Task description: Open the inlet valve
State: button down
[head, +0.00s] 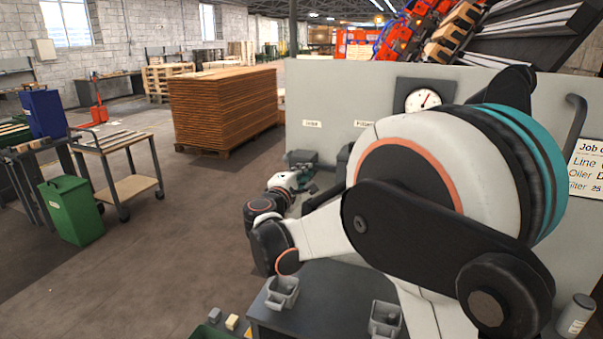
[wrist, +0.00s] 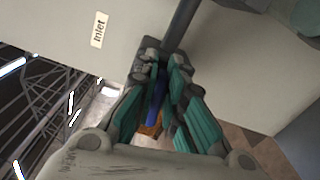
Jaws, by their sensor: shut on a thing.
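The inlet valve shows in the wrist view as a blue handle (wrist: 156,104) below a dark pipe (wrist: 182,25), beside a white "Inlet" label (wrist: 98,30) on the pale panel. My gripper (wrist: 163,75), with teal and grey fingers, is shut on the blue handle. The fingers hide part of the handle and the valve body. In the head view my gripper (head: 303,180) is at the panel's lower left, below a small label (head: 312,124). My arm covers much of the panel there, and the handle cannot be made out.
A round gauge (head: 423,101) is on the pale panel (head: 315,90). A dark bench (head: 320,300) with grey bins (head: 282,293) stands below my arm. A cart (head: 118,150), a green bin (head: 72,210) and a plank stack (head: 222,108) stand left. Floor between is clear.

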jog(key=shift+f+m, duration=0.2)
jog(key=shift+m, duration=0.8)
jog(key=c, duration=1.7)
grip_release()
jog(key=shift+o, duration=0.2)
jog(key=shift+s, duration=0.15)
jog(key=v, duration=1.1)
jog(key=shift+s, duration=0.4)
